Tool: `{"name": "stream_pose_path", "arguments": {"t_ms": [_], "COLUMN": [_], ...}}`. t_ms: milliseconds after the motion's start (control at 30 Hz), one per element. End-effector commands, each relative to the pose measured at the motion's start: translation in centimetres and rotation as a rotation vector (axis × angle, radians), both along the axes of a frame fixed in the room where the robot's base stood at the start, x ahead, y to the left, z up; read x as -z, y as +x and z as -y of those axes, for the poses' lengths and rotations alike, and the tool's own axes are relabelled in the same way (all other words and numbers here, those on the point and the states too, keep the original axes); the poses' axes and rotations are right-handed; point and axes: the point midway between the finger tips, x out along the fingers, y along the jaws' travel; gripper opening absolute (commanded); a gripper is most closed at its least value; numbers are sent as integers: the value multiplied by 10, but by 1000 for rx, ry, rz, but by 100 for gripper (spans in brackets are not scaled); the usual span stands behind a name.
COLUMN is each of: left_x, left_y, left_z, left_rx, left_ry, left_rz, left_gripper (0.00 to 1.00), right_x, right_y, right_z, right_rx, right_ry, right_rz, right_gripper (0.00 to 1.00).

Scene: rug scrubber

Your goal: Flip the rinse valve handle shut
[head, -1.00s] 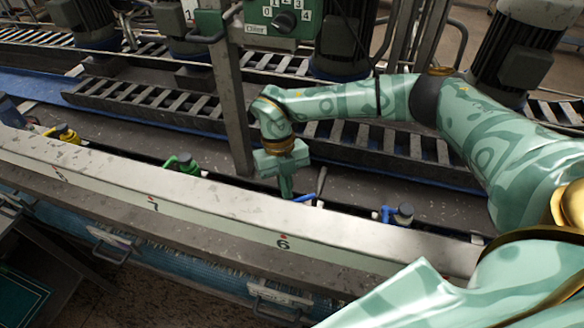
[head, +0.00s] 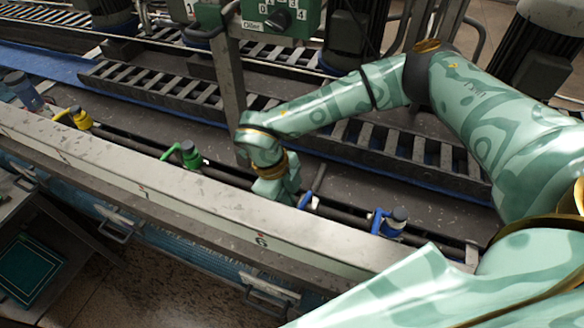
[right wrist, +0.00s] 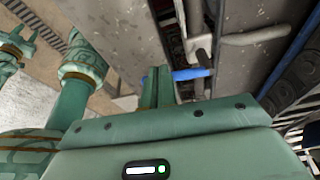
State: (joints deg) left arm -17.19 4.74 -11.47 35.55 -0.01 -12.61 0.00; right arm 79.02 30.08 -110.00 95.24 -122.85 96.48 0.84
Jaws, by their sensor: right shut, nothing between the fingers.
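The rinse valve nearest my right gripper has a blue handle (head: 304,200), just behind the grey rail in the head view. My right gripper (head: 280,190) is lowered behind the rail, just left of this handle, its fingertips hidden by the rail. In the right wrist view the blue handle (right wrist: 190,74) lies crosswise at the tips of my shut, empty fingers (right wrist: 158,85). Blue shows on both sides of the fingers, so they cover part of it. I cannot tell whether they touch. My left gripper is not seen in the head view.
A second blue-handled valve (head: 390,222) stands to the right, a green one (head: 186,153) and a yellow one (head: 75,117) to the left. The long grey rail (head: 140,175) runs in front. A steel post (head: 230,80) and a green control box (head: 280,15) stand behind.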

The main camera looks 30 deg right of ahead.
Motion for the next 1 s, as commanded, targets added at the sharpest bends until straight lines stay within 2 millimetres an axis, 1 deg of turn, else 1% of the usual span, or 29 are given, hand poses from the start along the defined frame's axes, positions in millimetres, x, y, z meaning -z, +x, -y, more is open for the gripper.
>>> {"name": "stream_pose_path", "arguments": {"t_ms": [833, 933, 1000], "left_x": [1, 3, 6], "left_y": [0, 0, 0], "left_z": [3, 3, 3], "left_rx": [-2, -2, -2], "left_ry": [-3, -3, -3], "left_rz": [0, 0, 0], "left_gripper": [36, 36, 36], "right_x": [0, -5, -13], "right_y": [-3, -1, 2], "right_z": [1, 0, -1], "right_rx": [6, 5, 5], "right_ry": [-1, 1, 1], "right_rz": [0, 2, 3], "right_gripper": [0, 0, 0]}}
